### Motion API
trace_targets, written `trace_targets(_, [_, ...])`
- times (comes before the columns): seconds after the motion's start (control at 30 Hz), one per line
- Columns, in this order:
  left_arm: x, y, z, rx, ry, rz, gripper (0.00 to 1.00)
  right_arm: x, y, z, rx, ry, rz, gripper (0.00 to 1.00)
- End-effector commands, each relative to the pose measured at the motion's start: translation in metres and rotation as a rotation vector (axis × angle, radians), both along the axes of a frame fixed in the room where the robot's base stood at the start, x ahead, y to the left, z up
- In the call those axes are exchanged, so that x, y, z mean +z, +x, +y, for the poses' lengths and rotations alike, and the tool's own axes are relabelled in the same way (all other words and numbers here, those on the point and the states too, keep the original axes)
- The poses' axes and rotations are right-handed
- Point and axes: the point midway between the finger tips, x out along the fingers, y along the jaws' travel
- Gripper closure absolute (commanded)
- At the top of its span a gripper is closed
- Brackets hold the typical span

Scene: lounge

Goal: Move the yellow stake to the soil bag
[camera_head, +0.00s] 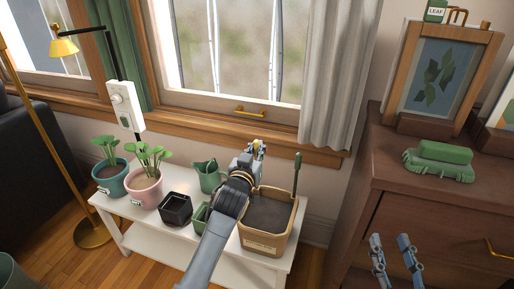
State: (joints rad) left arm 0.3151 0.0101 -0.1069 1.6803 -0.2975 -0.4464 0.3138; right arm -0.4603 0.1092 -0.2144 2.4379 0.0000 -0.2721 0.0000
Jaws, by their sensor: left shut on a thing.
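The soil bag (254,241), tan with a label on its front, stands at the right end of the white bench, full of dark soil. A green-handled tool (297,172) stands upright in it at the back right. My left gripper (257,150) is above the bag's back left edge, shut on a small yellow thing, which looks like the yellow stake (262,148). Most of the stake is hidden by the gripper. My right gripper (391,241) is open and empty in front of the brown dresser.
The white bench (110,208) also holds two potted plants (145,190), a black square pot (176,209), a green watering can (209,177) and a green pot (201,218) partly behind my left arm. A brass floor lamp (92,235) stands left.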

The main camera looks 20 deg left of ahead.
Motion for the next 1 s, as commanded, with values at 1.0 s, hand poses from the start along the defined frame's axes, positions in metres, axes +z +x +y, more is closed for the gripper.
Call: trace_targets(1.0, [-0.01,0.0,0.001,0.003,0.006,0.002,1.0,0.02,-0.002,0.002,0.007,0.028,-0.11,0.6])
